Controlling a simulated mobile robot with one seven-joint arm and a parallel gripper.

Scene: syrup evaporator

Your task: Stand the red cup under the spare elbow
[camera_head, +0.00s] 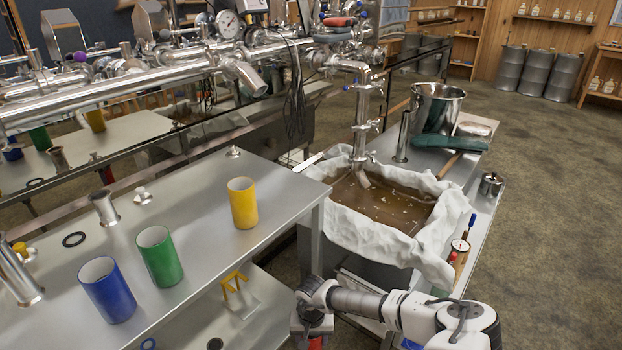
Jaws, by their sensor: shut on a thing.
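My gripper (313,325) is at the bottom edge, right of the steel table's near corner, pointing down. It is shut on the red cup (315,343), of which only a small red patch shows under the jaws. The rest of the cup is cut off by the frame. A short steel elbow (246,77) with an open end hangs from the long pipe run above the back of the table. Another bent pipe end (359,176) reaches down into the cloth-lined tank. I cannot tell which one is the spare elbow.
On the steel table (205,205) stand a blue cup (107,291), a green cup (160,257) and a yellow cup (242,204), with steel fittings and a black ring (74,239). The cloth-lined tank (428,245) of brown liquid lies right. The table's middle back is fairly clear.

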